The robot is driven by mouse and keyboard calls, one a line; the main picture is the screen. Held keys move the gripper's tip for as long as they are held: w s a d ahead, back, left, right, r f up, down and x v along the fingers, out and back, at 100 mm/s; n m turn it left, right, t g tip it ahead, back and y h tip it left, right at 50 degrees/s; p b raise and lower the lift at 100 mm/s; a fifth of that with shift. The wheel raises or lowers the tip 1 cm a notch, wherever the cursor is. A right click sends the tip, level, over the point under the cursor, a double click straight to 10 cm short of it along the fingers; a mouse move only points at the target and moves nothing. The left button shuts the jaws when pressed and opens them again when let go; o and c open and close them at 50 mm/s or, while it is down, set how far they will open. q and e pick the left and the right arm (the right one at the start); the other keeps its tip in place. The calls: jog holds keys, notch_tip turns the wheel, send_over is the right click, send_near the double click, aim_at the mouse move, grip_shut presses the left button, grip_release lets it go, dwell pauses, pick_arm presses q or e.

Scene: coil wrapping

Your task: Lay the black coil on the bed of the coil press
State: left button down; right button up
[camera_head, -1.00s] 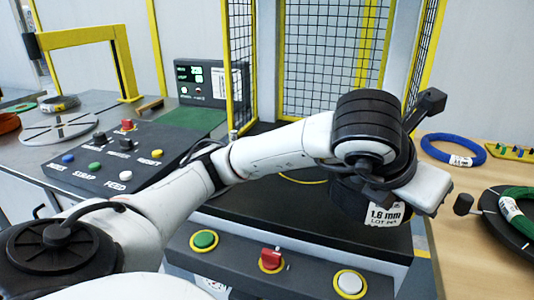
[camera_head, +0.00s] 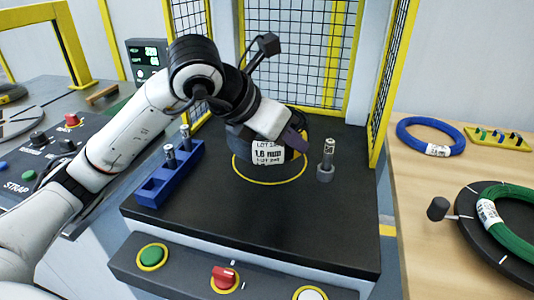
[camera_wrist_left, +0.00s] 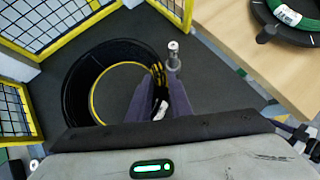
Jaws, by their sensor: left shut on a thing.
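The black coil (camera_head: 240,140) with a white 1.6 mm label (camera_head: 268,152) is over the yellow ring marked on the dark press bed (camera_head: 225,205). My left gripper (camera_head: 298,145) is shut on the coil's right side. In the left wrist view the gripper's fingers (camera_wrist_left: 163,98) pinch the rim of the coil (camera_wrist_left: 78,85), and the yellow ring shows through its opening. The coil looks roughly flat and low over the bed; I cannot tell whether it touches it. The arm hides part of the coil. My right gripper is not in view.
A metal-topped post (camera_head: 326,160) stands just right of the coil. A blue holder with pins (camera_head: 170,175) is at the bed's left.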

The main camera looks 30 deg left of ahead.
aim_at(241, 143)
pick_arm(q)
notch_tip(241, 143, up, 3)
jog(key=w+a+m+h+p, duration=0.1)
jog(key=w+a+m+h, duration=0.1)
jog(key=a+m, duration=0.1)
jog(key=shift+g, duration=0.4)
notch_tip(241, 143, down, 10)
jog(key=shift+w+d+b, duration=0.1)
jog(key=shift+b, duration=0.25)
jog(key=c, duration=2)
grip_release()
jog(key=shift+f, duration=0.3)
jog(key=shift+c, duration=0.2)
jog(key=o, duration=0.3)
jog(key=shift+o, duration=0.6)
jog(key=shift+r, duration=0.15)
jog(key=shift+s+r, duration=0.2)
jog(key=shift+s, duration=0.1)
jog(key=v, duration=1.1)
jog(key=shift+a+r, duration=0.15)
jog(key=shift+a, duration=0.15)
